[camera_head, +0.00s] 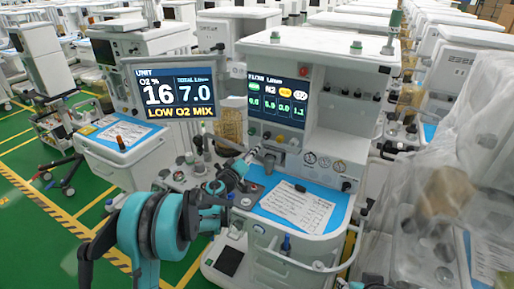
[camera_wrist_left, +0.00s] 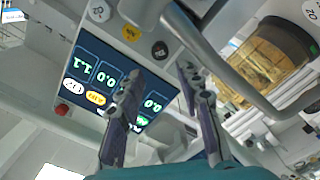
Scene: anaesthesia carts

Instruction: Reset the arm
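My left arm, teal and dark grey, enters the head view from the lower left. Its left gripper (camera_head: 252,156) is in front of the anaesthesia machine, below its flow display (camera_head: 277,96) and above the blue work surface. In the left wrist view the two fingers of the left gripper (camera_wrist_left: 157,84) stand apart with nothing held between them. The display (camera_wrist_left: 88,68) shows tilted and upside down behind the fingers. My right gripper is not in the head view.
A "LOW O2 MIX" monitor (camera_head: 175,92) stands left of the machine. A paper sheet (camera_head: 297,205) lies on the blue surface (camera_head: 333,222). A ribbed amber canister (camera_wrist_left: 268,62) is near the fingers.

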